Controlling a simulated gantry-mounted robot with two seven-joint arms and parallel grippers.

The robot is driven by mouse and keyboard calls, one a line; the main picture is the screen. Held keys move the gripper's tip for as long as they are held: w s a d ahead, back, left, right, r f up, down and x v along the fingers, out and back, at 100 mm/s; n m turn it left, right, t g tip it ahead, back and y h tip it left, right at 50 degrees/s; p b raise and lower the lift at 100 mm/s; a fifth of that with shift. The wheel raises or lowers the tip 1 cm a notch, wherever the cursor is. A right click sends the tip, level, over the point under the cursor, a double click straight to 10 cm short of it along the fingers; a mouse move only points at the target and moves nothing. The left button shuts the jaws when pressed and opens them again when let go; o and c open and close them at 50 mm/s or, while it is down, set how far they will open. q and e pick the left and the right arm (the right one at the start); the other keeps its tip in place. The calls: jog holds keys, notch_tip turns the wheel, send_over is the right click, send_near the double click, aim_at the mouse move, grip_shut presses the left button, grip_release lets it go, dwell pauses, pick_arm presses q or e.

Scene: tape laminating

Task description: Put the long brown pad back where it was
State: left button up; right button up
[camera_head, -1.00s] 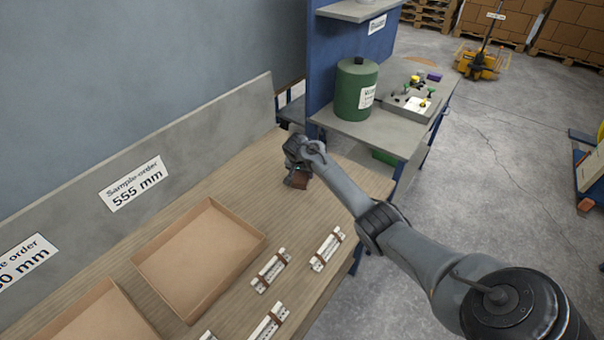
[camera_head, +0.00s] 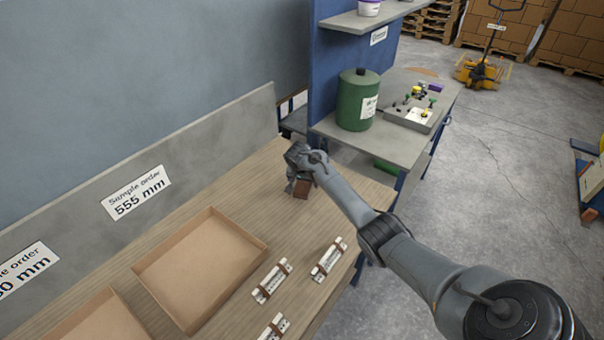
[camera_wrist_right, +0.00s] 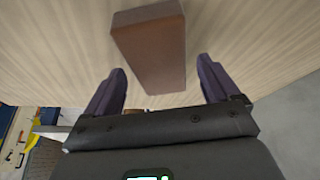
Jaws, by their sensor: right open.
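The long brown pad (camera_head: 302,191) is at the far right end of the wooden table, by my right gripper (camera_head: 294,183). In the right wrist view the pad (camera_wrist_right: 150,45) is a brown block lying on or just over the wood. My right gripper (camera_wrist_right: 160,80) is open there, its two dark fingers apart. The pad's near end lies in the space between the fingertips, with gaps on both sides. The left gripper does not show.
An open cardboard tray (camera_head: 200,265) lies on the table (camera_head: 240,188), with several strapped white bundles (camera_head: 329,259) to its right. A grey back panel (camera_head: 215,135) runs behind. A green canister (camera_head: 357,100) stands on the side bench beyond the table's end.

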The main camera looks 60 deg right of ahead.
jog(key=p+v, duration=0.3)
jog(key=v, duration=0.8)
jog(key=shift+r, duration=0.25)
jog(key=shift+s, duration=0.15)
